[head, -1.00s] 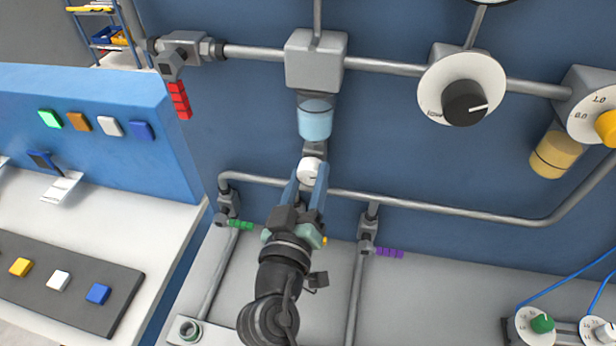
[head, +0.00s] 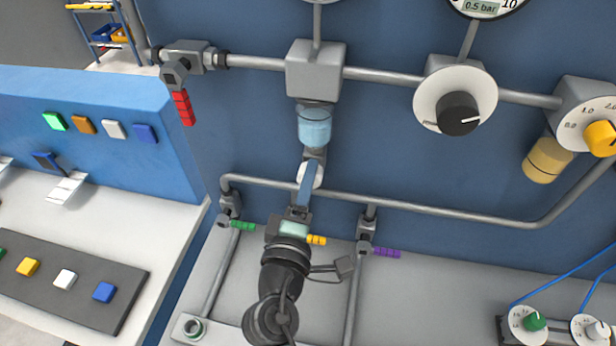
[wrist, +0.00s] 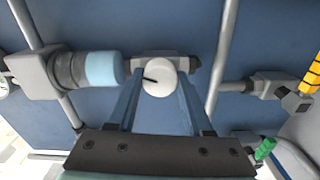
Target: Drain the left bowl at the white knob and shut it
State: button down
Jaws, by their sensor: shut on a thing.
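The left bowl (head: 315,128) is a clear bowl with pale blue liquid, hanging under a grey block on the upper pipe. It also shows in the wrist view (wrist: 103,69), lying sideways. The white knob (head: 309,176) sits just below the bowl on a dark fitting. In the wrist view the knob (wrist: 158,78) is a round white disc with a short black mark pointing left. My gripper (head: 309,181) is shut on the knob, with one blue finger on each side of it in the wrist view (wrist: 159,84). The fingers partly hide the knob in the head view.
A grey pipe (head: 440,206) runs behind my gripper. Green (head: 242,225), yellow (head: 316,240) and purple (head: 386,253) handles lie low around my arm. A black dial (head: 457,113) and a second bowl (head: 547,160) with amber liquid are to the right.

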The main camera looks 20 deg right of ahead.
jog(key=shift+n+p, duration=0.75)
jog(key=shift+n, duration=1.45)
jog(key=shift+c, duration=1.5)
grip_release()
jog(key=b+v, duration=0.4)
jog(key=v, duration=0.9)
